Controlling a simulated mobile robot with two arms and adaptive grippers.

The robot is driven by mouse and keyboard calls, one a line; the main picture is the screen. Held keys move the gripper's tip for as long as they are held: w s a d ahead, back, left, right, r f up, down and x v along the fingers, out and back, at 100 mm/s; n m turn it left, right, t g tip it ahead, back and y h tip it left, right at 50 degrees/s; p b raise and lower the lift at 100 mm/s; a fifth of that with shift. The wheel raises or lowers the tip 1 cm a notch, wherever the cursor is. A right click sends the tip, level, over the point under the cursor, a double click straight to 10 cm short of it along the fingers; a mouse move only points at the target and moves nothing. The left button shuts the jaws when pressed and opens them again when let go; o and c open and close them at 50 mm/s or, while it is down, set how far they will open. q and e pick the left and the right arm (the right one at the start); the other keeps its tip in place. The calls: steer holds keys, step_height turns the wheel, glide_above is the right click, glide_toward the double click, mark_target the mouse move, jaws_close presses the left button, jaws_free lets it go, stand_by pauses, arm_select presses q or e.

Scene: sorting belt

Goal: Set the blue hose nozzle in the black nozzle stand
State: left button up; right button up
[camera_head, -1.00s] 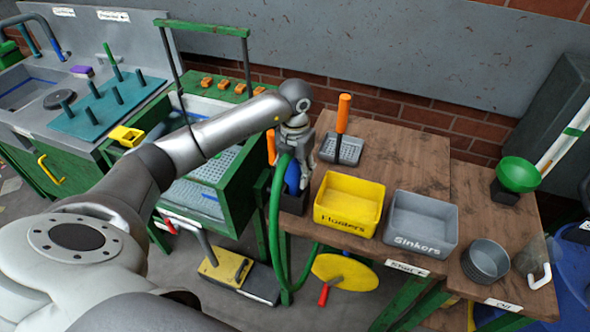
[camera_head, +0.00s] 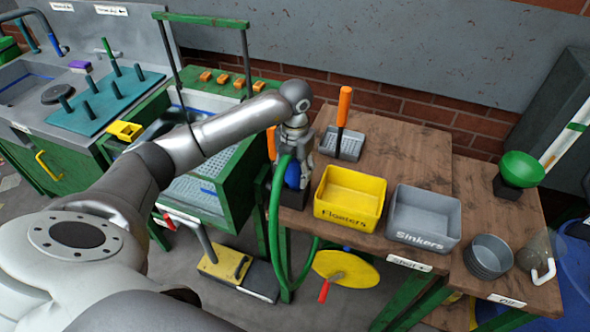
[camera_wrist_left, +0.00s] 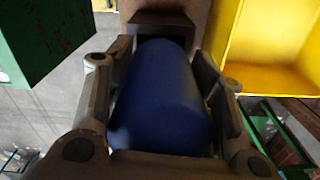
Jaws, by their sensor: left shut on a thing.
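The blue hose nozzle (camera_head: 292,175) is at the left end of the wooden table in the head view, beside the green hose (camera_head: 274,215). In the left wrist view the nozzle (camera_wrist_left: 165,95) fills the space between the fingers. My left gripper (camera_head: 298,168) is shut on the nozzle from above. The black nozzle stand (camera_head: 291,197) is directly below the nozzle at the table's corner. Its dark rim (camera_wrist_left: 123,47) shows past the nozzle's far end in the wrist view. The nozzle's lower end is hidden, so I cannot tell how deep it sits. My right gripper is out of view.
A yellow bin (camera_head: 346,216) stands close right of the stand, with a grey bin (camera_head: 422,237) beyond it. A grey tray (camera_head: 349,146) with an orange-handled tool is behind. The green sink bench (camera_head: 236,190) is at the left. The hose hangs down in front.

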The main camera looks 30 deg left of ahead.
arm_select(q)
steer(key=shift+f, duration=0.5)
steer(key=shift+f+b, duration=0.6)
steer(key=shift+b, duration=0.1)
stand_by(0.4)
steer(key=o, duration=0.9)
steer(key=shift+o, duration=0.2)
steer(key=shift+r, duration=0.1)
step_height(320, 180, up, 12)
steer(key=shift+f, duration=0.1)
